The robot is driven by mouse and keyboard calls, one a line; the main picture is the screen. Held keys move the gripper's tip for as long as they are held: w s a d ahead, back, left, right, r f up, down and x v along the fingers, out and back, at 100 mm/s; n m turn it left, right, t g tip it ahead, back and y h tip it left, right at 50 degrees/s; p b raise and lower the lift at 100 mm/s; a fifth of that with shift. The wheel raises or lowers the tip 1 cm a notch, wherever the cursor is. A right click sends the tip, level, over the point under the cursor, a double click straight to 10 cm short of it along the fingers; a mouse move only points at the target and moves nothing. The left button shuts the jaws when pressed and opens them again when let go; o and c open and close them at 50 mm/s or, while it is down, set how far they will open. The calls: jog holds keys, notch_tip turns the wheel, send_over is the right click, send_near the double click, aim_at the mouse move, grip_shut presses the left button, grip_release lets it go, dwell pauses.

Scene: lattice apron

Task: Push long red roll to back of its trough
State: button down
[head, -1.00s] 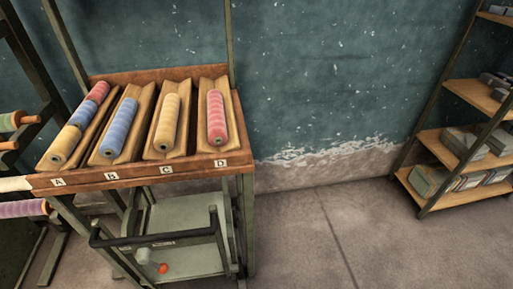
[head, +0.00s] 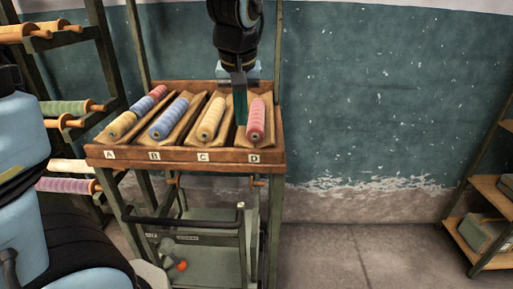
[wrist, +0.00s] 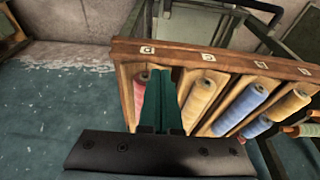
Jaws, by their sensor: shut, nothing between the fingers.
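The long red roll (head: 256,121) lies lengthwise in the trough marked D, at the right end of the wooden rack (head: 190,155). My gripper (head: 241,119) is shut and empty, its thin green fingers pointing down over the left side of trough D in the head view. In the wrist view the fingers (wrist: 161,78) cover part of the red roll (wrist: 140,90), whose pinkish side shows beside them. I cannot tell whether the fingertips touch the roll. The front end of the roll sits close behind the front board.
Trough C holds a yellow roll (head: 211,119), B a blue roll (head: 169,118), and A shorter red, blue and yellow rolls (head: 123,124). A peg stand with rolls (head: 67,107) is at left. Rack posts rise near my arm. The floor at right (head: 350,250) is clear.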

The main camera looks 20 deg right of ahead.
aim_at(257, 108)
jog(key=w+d+f, duration=0.1)
jog(key=f, duration=0.2)
jog(key=w+d+f+p, duration=0.1)
jog(key=d+f, duration=0.1)
jog(key=f, duration=0.1)
jog(key=w+d+f+p, duration=0.1)
jog(key=w+f, duration=0.1)
jog(key=f, duration=0.1)
jog(key=shift+w+d, duration=0.1)
jog(key=shift+d, duration=0.25)
jog(key=shift+w+d+f, duration=0.15)
jog(key=shift+w+d, duration=0.1)
jog(key=shift+w, duration=0.2)
jog(key=w+d, duration=0.2)
jog(key=w, duration=0.3)
jog(key=w+d+p, duration=0.1)
jog(key=w+d, duration=0.1)
jog(key=w, duration=0.3)
jog(key=w+d, duration=0.3)
jog(key=w, duration=0.2)
jog(key=shift+w+d, duration=0.1)
jog(key=shift+w, duration=0.15)
jog(key=shift+s, duration=0.1)
